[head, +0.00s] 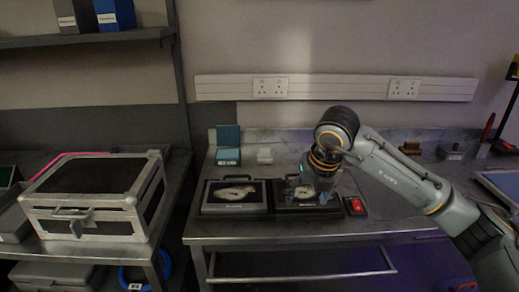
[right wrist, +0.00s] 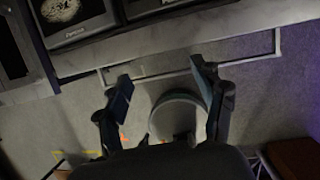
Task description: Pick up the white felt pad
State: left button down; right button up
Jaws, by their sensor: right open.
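A small white block (head: 265,156) stands at the back of the metal bench, beside a teal box; it may be the white felt pad, but it is too small to be sure. My right gripper (head: 310,190) is in front of the right black case in the head view. In the right wrist view its two fingers (right wrist: 162,80) are apart with nothing between them, above the floor in front of the bench edge. The white block does not show in the right wrist view. My left gripper is not in view.
Two black cases with pale pictures, left (head: 235,197) and right (head: 283,192), lie at the bench front, with a red-topped item (head: 355,205) beside them. A teal box (head: 228,146) stands behind. A silver case (head: 92,195) is at left. A round bin (right wrist: 178,113) stands on the floor.

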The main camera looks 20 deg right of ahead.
aim_at(264, 157)
jog(key=i, duration=1.25)
